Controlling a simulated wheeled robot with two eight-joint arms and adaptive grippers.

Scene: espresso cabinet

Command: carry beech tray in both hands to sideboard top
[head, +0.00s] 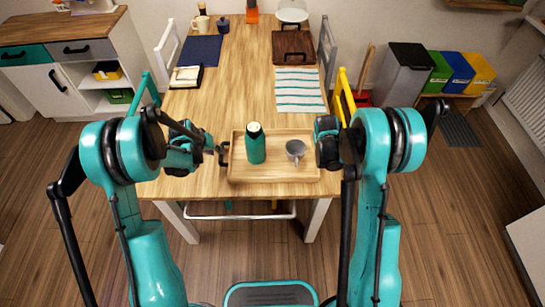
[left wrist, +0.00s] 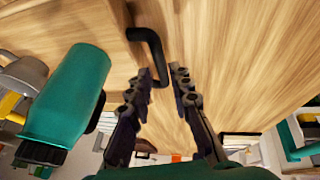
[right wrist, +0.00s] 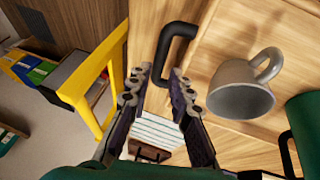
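The beech tray (head: 272,175) lies on the near end of the wooden table. My left gripper (head: 213,152) is open at the tray's black left handle (left wrist: 157,52); the handle's end shows between the fingertips (left wrist: 160,76). My right gripper (right wrist: 162,76) is open at the black right handle (right wrist: 176,48), whose end also shows between its fingertips. I cannot tell whether the fingers touch the handles. The sideboard top (head: 55,27) is at the far left.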

